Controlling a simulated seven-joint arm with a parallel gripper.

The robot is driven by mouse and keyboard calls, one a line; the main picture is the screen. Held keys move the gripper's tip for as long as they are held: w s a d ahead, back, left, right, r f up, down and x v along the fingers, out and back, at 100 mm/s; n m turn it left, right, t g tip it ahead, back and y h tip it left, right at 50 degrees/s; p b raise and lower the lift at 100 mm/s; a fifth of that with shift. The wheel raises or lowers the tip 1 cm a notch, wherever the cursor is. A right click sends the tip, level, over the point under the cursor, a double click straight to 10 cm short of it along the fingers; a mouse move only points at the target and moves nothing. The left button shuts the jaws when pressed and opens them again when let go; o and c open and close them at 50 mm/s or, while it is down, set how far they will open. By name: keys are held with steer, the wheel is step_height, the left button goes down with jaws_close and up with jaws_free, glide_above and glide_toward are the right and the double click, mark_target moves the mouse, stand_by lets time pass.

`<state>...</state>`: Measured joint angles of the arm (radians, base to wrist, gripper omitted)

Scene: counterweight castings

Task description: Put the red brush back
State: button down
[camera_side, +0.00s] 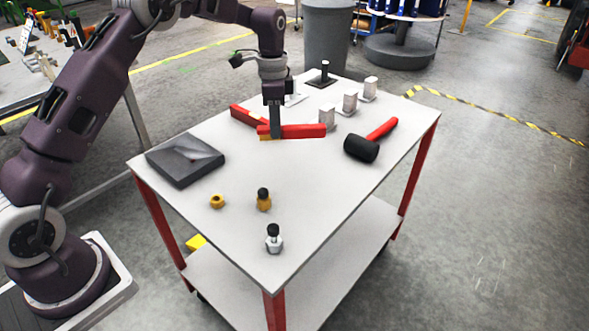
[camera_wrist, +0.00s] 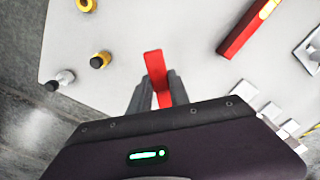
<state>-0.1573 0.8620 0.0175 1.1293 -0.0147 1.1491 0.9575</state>
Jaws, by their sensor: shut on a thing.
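My gripper (camera_side: 275,134) is shut on the red brush (camera_side: 305,131), a long red bar with a yellowish patch low at its left end in the side view. The fingers cross it near that end, and it lies roughly level. Whether it touches the table is hard to tell. In the wrist view the brush (camera_wrist: 155,66) sticks out ahead from between the fingers (camera_wrist: 158,92). A second red bar (camera_side: 246,116) with a yellow patch lies just behind, apart from the fingers; it also shows in the wrist view (camera_wrist: 240,36).
The white cart top (camera_side: 320,185) carries a dark grey tray (camera_side: 178,168) at left, a black-headed mallet (camera_side: 362,148) at right, and small pale blocks (camera_side: 350,103) behind. Brass (camera_side: 264,201) and silver (camera_side: 274,240) fittings and a nut (camera_side: 217,201) stand in front. The front middle is clear.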

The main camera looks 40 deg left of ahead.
steer(key=f, duration=0.6)
steer(key=d+f, duration=0.1)
steer(key=f, duration=0.3)
steer(key=shift+w, duration=0.1)
steer(key=shift+a+f, duration=0.1)
steer(key=shift+f, duration=0.05)
steer(key=c, duration=1.2)
jaws_free()
